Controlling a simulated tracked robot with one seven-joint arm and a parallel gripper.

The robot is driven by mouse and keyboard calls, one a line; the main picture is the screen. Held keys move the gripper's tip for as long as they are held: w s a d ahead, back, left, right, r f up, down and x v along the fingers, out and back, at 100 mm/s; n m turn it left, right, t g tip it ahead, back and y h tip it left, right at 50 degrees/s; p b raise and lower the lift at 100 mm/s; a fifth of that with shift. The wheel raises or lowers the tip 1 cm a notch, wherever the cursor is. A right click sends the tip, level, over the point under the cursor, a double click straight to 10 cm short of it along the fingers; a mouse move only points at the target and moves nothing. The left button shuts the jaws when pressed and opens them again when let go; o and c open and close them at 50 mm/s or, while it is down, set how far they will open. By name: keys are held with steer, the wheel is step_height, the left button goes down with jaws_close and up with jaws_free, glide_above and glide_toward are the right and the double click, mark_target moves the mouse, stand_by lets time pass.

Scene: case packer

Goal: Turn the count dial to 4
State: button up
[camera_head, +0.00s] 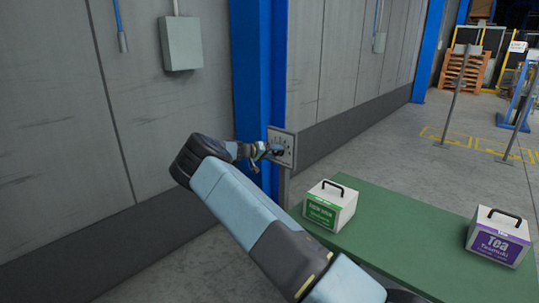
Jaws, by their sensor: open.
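The count dial (284,147) is on a small grey square panel fixed beside the blue column. Its face carries a ring of dark marks, too small to read. My gripper (275,150) is open at the dial's centre, in front of the knob. The knob is mostly hidden behind the gripper, so I cannot tell which number it points to or whether the fingers touch it. My arm reaches up from the lower right and bends toward the panel.
A green table (384,226) stands right of my arm. The blue column (260,75) rises behind the gripper.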

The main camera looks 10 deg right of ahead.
steer(key=v, duration=1.4)
